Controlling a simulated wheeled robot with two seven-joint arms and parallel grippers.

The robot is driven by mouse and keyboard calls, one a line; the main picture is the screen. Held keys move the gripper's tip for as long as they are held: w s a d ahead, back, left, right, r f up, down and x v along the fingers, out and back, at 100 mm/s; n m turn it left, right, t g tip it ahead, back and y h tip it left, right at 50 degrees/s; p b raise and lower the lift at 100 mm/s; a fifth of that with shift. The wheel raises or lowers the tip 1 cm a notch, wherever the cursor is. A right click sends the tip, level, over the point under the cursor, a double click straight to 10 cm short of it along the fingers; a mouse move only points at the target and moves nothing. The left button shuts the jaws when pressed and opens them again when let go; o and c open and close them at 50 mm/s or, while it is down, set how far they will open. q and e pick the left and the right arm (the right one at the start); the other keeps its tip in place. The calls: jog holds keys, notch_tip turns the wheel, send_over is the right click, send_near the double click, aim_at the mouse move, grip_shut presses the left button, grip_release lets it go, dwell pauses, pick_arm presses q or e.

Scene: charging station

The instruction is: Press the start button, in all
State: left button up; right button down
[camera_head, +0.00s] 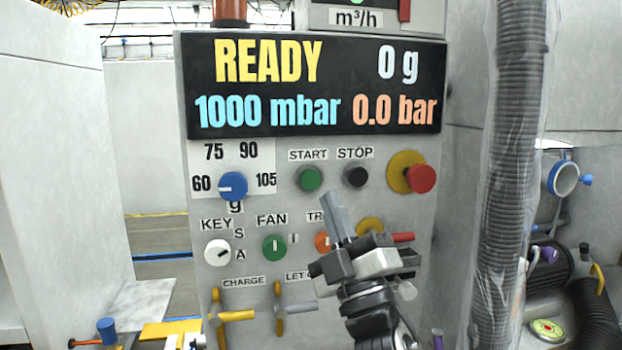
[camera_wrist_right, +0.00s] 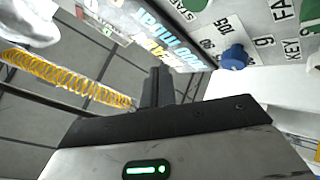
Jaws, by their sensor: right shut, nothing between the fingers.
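The green START button (camera_head: 310,179) is on the grey control panel (camera_head: 300,215), below the display and left of the black STOP button (camera_head: 356,176). My right gripper (camera_head: 331,200) is in front of the panel, a little below and right of the START button. Its fingers are shut together and point up toward the buttons. I cannot tell from these views how far the fingertips are from the panel. In the right wrist view the shut fingers (camera_wrist_right: 158,85) are at the middle, and a green button shows at the top edge. My left gripper is not in view.
The display (camera_head: 315,85) reads READY, 0 g, 1000 mbar, 0.0 bar. A blue dial (camera_head: 233,185), green FAN knob (camera_head: 274,247), white KEY knob (camera_head: 217,252) and red mushroom button (camera_head: 421,179) surround it. A wrapped hose (camera_head: 512,150) hangs at right.

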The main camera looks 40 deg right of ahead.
send_near(310, 171)
jog(key=shift+s+a+r+b+x, duration=0.1)
jog(key=shift+b+x, duration=0.05)
jog(key=shift+x, duration=0.7)
jog(key=shift+s+a+r+b+x, duration=0.1)
jog(key=shift+r+x, duration=0.05)
jog(key=shift+x, duration=0.65)
jog(key=shift+s+a+r+b+x, duration=0.1)
jog(key=shift+b+x, duration=0.05)
jog(key=shift+x, duration=0.7)
jog(key=shift+w, duration=0.1)
jog(key=shift+w+d, duration=0.2)
jog(key=shift+w, duration=0.1)
jog(key=shift+w+d, duration=0.2)
jog(key=shift+w, duration=0.15)
dwell(1.0)
dwell(0.3)
jog(key=shift+s+a, duration=0.4)
jog(key=shift+s, duration=0.35)
jog(key=shift+s+a+p, duration=0.1)
jog(key=shift+s+a, duration=0.3)
jog(key=shift+s, duration=0.3)
jog(key=shift+s+a+p, duration=0.1)
jog(key=shift+s+a, duration=0.3)
jog(key=shift+s, duration=0.35)
jog(key=shift+s+a+p, duration=0.1)
jog(key=shift+s+a, duration=0.35)
jog(key=shift+s, duration=0.25)
